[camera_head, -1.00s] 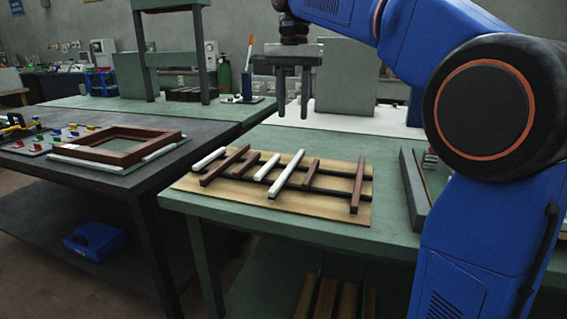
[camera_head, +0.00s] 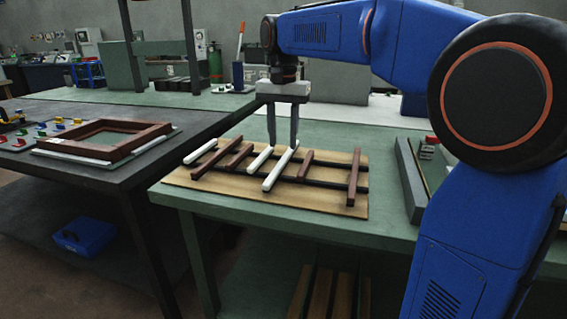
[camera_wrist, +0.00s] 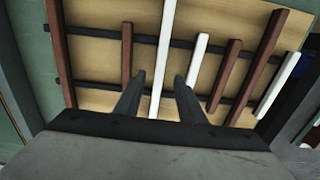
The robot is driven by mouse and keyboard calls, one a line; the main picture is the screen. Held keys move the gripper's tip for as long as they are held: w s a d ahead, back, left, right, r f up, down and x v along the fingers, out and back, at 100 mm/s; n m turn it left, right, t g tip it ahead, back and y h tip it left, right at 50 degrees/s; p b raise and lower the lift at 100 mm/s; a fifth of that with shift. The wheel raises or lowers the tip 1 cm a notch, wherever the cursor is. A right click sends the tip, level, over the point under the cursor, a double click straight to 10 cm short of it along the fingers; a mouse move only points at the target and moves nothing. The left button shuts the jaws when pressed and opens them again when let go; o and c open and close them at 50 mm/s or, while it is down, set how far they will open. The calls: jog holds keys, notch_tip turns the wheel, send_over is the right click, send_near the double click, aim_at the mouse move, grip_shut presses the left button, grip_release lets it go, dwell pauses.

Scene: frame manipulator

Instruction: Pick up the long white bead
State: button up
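The long white bead (camera_head: 281,168) lies slantwise across two dark strips on the tan board (camera_head: 232,194). My gripper (camera_head: 283,144) is open and points down over the far part of this bead. In the wrist view, the long white bead (camera_wrist: 164,55) runs between the two spread fingertips of my gripper (camera_wrist: 154,80). The fingers do not press on it. How far the fingertips are above the board is hard to tell. A shorter white bead (camera_head: 260,158) lies just left of it in the head view; it also shows in the wrist view (camera_wrist: 197,62).
A short brown bead (camera_head: 306,165) and a long brown bead (camera_head: 353,177) lie to the right. Brown beads (camera_head: 217,160) and another white bead (camera_head: 200,151) lie to the left. A grey-edged tray (camera_head: 409,182) stands right of the board. The green table's front edge is clear.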

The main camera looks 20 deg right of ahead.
aim_at(283, 158)
jog(key=shift+w+d+f, duration=0.1)
jog(key=shift+f, duration=1.3)
jog(key=shift+w+d+f, duration=0.1)
jog(key=shift+f, duration=1.25)
jog(key=shift+c, duration=0.2)
grip_shut()
